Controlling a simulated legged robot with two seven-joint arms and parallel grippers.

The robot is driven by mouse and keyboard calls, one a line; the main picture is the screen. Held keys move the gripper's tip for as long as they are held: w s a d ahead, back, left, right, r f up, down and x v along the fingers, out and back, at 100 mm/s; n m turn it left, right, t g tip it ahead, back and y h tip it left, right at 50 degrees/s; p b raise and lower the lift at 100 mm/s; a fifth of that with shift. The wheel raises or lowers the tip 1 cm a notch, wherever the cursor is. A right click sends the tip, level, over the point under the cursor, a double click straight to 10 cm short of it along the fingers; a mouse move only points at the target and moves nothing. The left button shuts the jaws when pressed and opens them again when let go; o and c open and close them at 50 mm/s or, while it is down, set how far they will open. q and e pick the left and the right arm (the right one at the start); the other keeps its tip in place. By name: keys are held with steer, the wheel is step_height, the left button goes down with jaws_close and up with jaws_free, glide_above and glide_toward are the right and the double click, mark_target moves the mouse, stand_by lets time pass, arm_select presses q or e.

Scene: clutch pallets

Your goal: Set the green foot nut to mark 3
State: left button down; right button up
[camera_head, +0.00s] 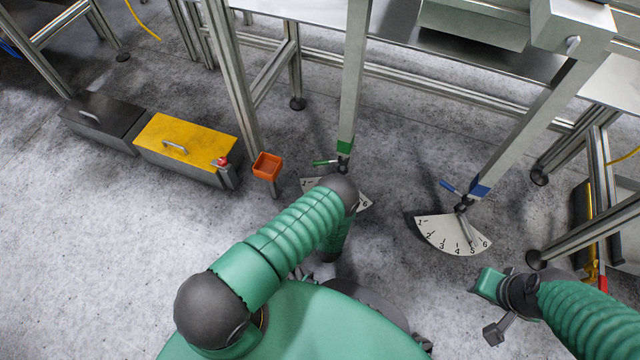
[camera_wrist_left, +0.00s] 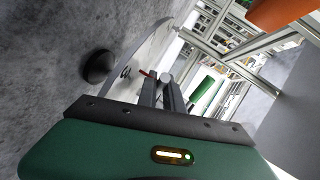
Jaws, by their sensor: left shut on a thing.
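The green foot nut's leg carries a green band (camera_head: 344,147), with a small green lever (camera_head: 325,162) pointing left beneath it. My left gripper is hidden behind that arm in the head view. In the left wrist view my left gripper (camera_wrist_left: 165,92) is shut at a grey lever of the nut (camera_wrist_left: 166,77) beside the dial; a small red tip shows there. The pointed-at mark is unreadable. My right gripper (camera_head: 492,305) is empty at the lower right, above the floor.
A blue-banded leg (camera_head: 481,189) has its own dial (camera_head: 452,235) to the right. An orange bin (camera_head: 267,166), yellow box (camera_head: 188,143) and black box (camera_head: 104,121) stand left. A dark round foot (camera_wrist_left: 98,66) is near my left gripper.

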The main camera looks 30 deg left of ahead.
arm_select(q)
steer(key=shift+s+d+f+n+g+y+b, duration=0.1)
steer(key=shift+d+n+g+y+b, duration=0.05)
steer(key=shift+d+n+g+y, duration=0.25)
steer(key=shift+s+d+f+n+g+y+b, duration=0.15)
steer(key=shift+d+n+g+y, duration=0.15)
steer(key=shift+n+y, duration=0.15)
steer(key=shift+w+r, duration=0.1)
steer(key=c, duration=1.8)
jaws_free()
steer(key=shift+o, duration=0.2)
steer(key=shift+d+r+p, duration=0.2)
steer(key=shift+d+p, duration=0.05)
steer(key=shift+p, duration=0.1)
steer(key=p+v, duration=0.7)
steer(key=v, duration=0.9)
steer(key=shift+s+f, duration=0.2)
